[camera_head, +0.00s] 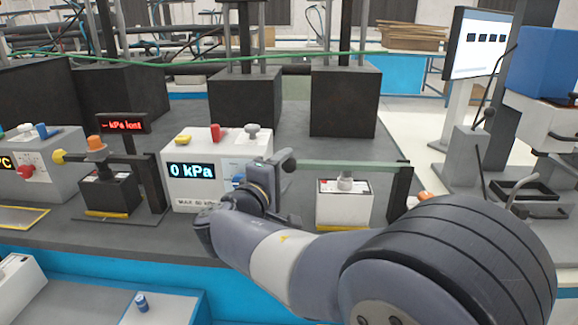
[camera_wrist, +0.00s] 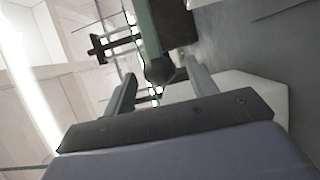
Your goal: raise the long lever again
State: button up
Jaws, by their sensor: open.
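The long lever is a green bar (camera_head: 350,163) lying about level, with a dark round knob (camera_head: 288,165) at its left end and a dark post (camera_head: 400,185) at its right. A white box-like unit (camera_head: 345,207) with a grey knob stands under the bar. My gripper (camera_head: 272,168) is at the lever's knob end, partly hidden by my own arm. In the wrist view, my gripper (camera_wrist: 160,78) is open, with the lever's knob (camera_wrist: 160,71) between the fingertips. The green bar (camera_wrist: 146,28) runs away from it. I cannot tell whether the fingers touch the knob.
A white box with a "0 kPa" display (camera_head: 191,170) stands left of my gripper. Further left are a shorter yellow-knobbed lever (camera_head: 75,157) and a red "kPa lost" sign (camera_head: 124,124). Black blocks (camera_head: 345,101) stand behind. A blue-topped machine (camera_head: 543,60) is at right.

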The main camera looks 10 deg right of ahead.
jog(key=shift+x, duration=1.6)
jog(key=shift+w+a, duration=0.1)
jog(key=shift+c, duration=0.3)
grip_shut()
